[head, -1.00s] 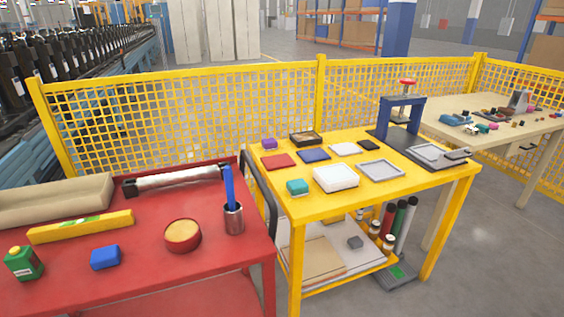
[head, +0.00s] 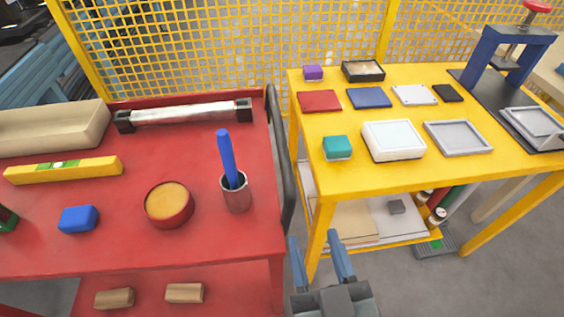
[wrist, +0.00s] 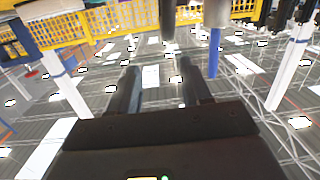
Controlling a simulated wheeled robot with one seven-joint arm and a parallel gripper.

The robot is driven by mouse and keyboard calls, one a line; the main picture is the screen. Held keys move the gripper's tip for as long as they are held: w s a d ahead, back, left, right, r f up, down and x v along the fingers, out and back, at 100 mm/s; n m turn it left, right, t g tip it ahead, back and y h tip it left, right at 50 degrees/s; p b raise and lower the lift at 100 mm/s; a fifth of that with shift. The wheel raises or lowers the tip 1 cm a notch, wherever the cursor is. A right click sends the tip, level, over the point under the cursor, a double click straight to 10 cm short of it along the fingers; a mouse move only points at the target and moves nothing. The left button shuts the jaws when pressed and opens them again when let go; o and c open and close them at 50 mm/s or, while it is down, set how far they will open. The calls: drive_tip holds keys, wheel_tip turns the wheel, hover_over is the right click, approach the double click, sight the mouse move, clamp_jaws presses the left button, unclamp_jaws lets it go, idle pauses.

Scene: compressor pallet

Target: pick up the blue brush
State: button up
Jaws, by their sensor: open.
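The blue brush (head: 227,155) stands upright, leaning slightly, in a grey metal cup (head: 237,195) near the right edge of the red cart top. Only its blue handle shows; its lower end is hidden in the cup. My gripper (head: 317,240) is open and empty, at the bottom of the head view, right of and nearer than the cup. The wrist view looks upside down; there the blue handle (wrist: 214,52) hangs below the cup (wrist: 217,12), to the right of and beyond my open gripper (wrist: 160,72).
The red cart (head: 130,250) also holds a round tin (head: 169,204), a blue block (head: 78,219) and a yellow level (head: 64,170). A dark cart handle (head: 280,160) rises right of the cup. The yellow table (head: 380,180) stands to the right with several small items.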

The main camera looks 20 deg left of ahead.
drive_tip(key=n+y, duration=0.1)
drive_tip(key=y, duration=0.1)
approach(229, 160)
drive_tip(key=x, duration=0.2)
drive_tip(key=r+x, duration=0.1)
drive_tip(key=x, duration=0.2)
drive_tip(key=shift+s+a, duration=0.1)
drive_tip(key=shift+s, duration=0.05)
drive_tip(key=shift+f+p+x, duration=0.15)
drive_tip(key=shift+p+x, duration=0.05)
drive_tip(key=shift+x, duration=0.8)
drive_tip(key=shift+f+p+x, duration=0.15)
drive_tip(key=shift+f+x, duration=0.05)
drive_tip(key=shift+x, duration=0.85)
drive_tip(key=shift+f+p+x, duration=0.15)
drive_tip(key=shift+p+x, duration=0.05)
drive_tip(key=shift+x, duration=0.8)
drive_tip(key=shift+c, duration=0.4)
clamp_jaws()
